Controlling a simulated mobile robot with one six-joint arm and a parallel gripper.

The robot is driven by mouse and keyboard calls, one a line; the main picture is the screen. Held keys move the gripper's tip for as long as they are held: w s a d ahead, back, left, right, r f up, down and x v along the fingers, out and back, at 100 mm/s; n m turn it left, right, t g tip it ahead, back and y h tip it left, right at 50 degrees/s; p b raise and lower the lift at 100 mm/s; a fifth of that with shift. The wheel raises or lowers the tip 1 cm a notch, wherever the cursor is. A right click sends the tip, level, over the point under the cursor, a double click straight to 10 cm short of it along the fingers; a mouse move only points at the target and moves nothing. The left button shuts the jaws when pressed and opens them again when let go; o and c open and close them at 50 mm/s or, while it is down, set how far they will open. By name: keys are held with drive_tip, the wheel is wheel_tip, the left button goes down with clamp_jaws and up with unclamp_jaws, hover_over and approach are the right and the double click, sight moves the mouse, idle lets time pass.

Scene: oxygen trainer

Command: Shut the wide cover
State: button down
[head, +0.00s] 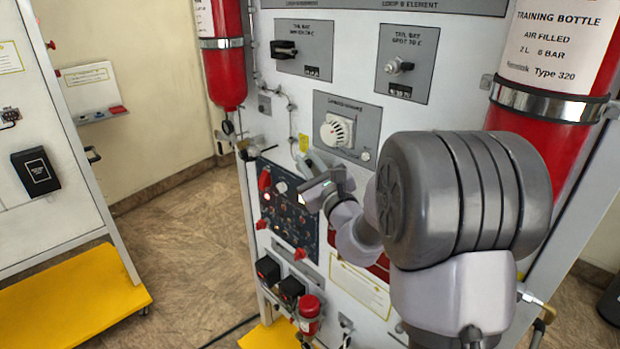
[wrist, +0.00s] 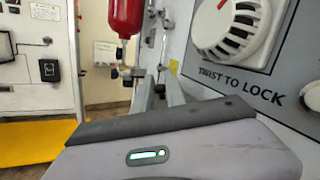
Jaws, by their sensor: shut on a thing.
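My gripper (head: 308,162) is at the white trainer panel, above the dark control panel (head: 290,215) and just below and left of the white dial (head: 336,131). In the wrist view the two narrow grey fingers of my gripper (wrist: 158,80) are close together. What lies between them is too small and too hidden to make out. I cannot tell for sure which part is the wide cover. A red part (head: 380,268) low on the trainer shows only partly behind my arm.
A red bottle (head: 225,75) hangs left of my gripper, and a larger one (head: 550,60) stands at the right. Red knobs and black boxes (head: 291,288) stick out below. A white cabinet (head: 60,200) with a yellow base stands left. Open floor lies between.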

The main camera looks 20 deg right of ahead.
drive_tip(key=f+n+b, duration=0.1)
drive_tip(key=b, duration=0.2)
drive_tip(key=f+n+y+b, duration=0.1)
drive_tip(key=n+b, duration=0.1)
drive_tip(key=b, duration=0.1)
drive_tip(key=f+n+t+b, duration=0.1)
drive_tip(key=n+b, duration=0.1)
drive_tip(key=b, duration=0.1)
drive_tip(key=shift+s+a+y, duration=0.1)
drive_tip(key=shift+a+y, duration=0.1)
drive_tip(key=shift+y, duration=0.2)
drive_tip(key=n+y+b, duration=0.1)
drive_tip(key=n+b, duration=0.2)
drive_tip(key=b, duration=0.1)
drive_tip(key=f+n+y+b, duration=0.1)
drive_tip(key=n+b, duration=0.2)
drive_tip(key=shift+d+f+t+y+b, duration=0.1)
drive_tip(key=shift+t+y+b, duration=0.3)
drive_tip(key=shift+n, duration=0.3)
drive_tip(key=c, duration=1.7)
unclamp_jaws()
